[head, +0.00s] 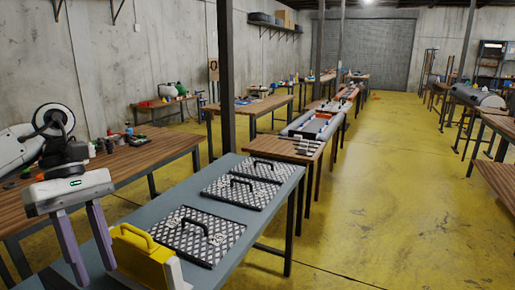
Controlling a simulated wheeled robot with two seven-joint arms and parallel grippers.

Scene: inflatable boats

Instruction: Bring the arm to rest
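My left gripper (95,274) is at the lower left of the head view, with its two purple fingers pointing down and spread apart. I see nothing held between them. My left arm comes in from the left edge, white with dark joints. A yellow block-like object with a handle (143,258) stands just to the right of the fingers, at the near end of a grey table (262,222). I cannot tell whether the right finger touches it. My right gripper is not in view.
Several dark checkered plates with black handles, one of them nearest (203,236), lie on the grey table. A wooden workbench (150,160) with small items stands behind my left arm. A dark post (226,75) rises behind the grey table. The yellow floor (390,190) at right is clear.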

